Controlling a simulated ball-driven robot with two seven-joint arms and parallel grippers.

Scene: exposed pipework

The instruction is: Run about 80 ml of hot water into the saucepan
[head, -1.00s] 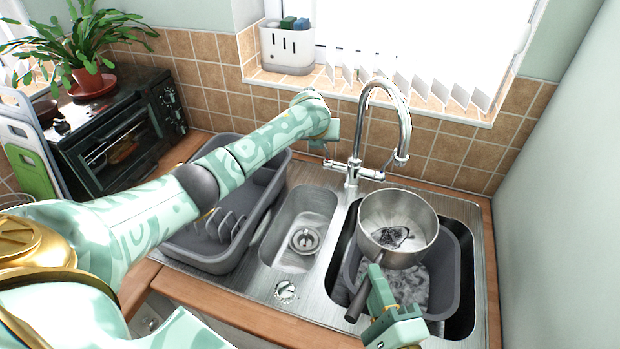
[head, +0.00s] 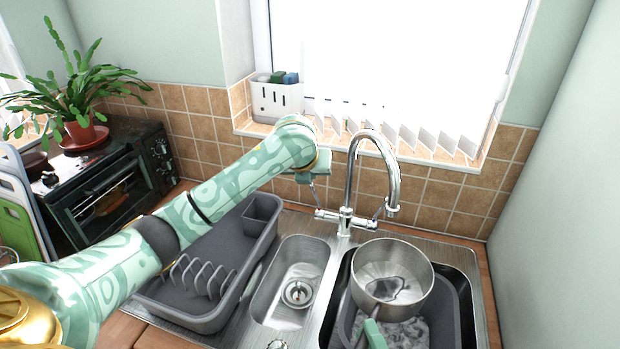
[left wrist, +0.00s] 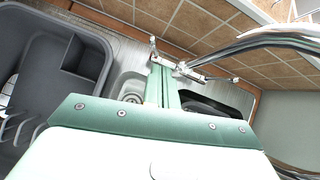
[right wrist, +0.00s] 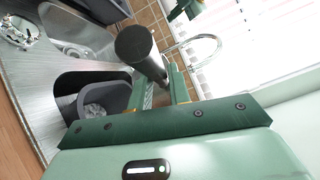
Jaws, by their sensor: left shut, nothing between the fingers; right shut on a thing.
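The steel saucepan (head: 409,265) hangs over the right basin, below the spout of the chrome tap (head: 349,190). A dark patch shows on its floor; I cannot tell water from reflection, and I see no stream. My right gripper (head: 375,335) is at the bottom of the head view. My left gripper (head: 314,192) is shut and empty, just above the tap's left lever (head: 325,214). The lever also shows near its fingertips in the left wrist view (left wrist: 153,48); contact is unclear.
A grey washing-up bowl (head: 446,318) with suds sits in the right basin under the pan. The small middle basin (head: 283,292) is empty. A grey dish rack (head: 200,317) stands left, under my left arm. A tiled wall and window sill close off the back.

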